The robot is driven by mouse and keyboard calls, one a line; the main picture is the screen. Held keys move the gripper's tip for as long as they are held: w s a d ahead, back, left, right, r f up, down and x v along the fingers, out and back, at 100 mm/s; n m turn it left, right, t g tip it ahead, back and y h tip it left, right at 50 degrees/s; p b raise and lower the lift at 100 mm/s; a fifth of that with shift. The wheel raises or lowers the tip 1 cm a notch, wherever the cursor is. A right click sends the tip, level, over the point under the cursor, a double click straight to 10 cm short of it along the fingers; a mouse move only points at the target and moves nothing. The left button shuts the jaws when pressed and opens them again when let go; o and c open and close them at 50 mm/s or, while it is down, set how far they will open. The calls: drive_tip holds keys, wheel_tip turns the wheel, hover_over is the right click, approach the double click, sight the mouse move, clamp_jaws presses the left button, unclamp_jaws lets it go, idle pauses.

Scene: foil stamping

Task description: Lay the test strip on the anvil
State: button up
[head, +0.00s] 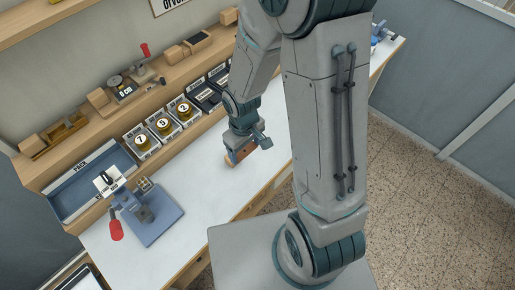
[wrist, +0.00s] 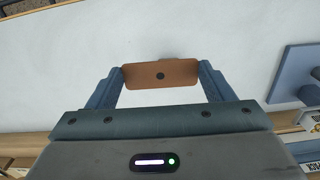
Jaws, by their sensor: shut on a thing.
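The blue press with a red handle (head: 147,213) stands at the bench's near left. Its anvil cannot be made out clearly. A blue part, likely the press, shows at the right of the wrist view (wrist: 296,77).
A blue tray marked PACK (head: 83,187) lies behind the press. Bins with numbered yellow discs (head: 162,125) line the back of the bench. A wooden shelf (head: 75,140) carries a scale (head: 124,90) and wooden blocks. The white bench top (head: 200,195) is clear between press and gripper.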

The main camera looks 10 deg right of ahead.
drive_tip(key=w+a+f+b, duration=0.2)
drive_tip(key=w+a+f, duration=0.2)
drive_tip(key=shift+a+f, duration=0.1)
drive_tip(key=shift+f+b, duration=0.6)
drive_tip(key=shift+f, duration=0.1)
drive_tip(key=shift+s+d+f+b, duration=0.1)
drive_tip(key=shift+d+f+b, duration=0.1)
drive_tip(key=shift+f+b, duration=0.4)
drive_tip(key=shift+f, duration=0.1)
drive_tip(key=shift+f+b, duration=0.4)
drive_tip(key=shift+f, duration=0.1)
drive_tip(key=o, duration=1)
drive_tip(key=shift+c, duration=0.2)
drive_tip(key=shift+r, duration=0.1)
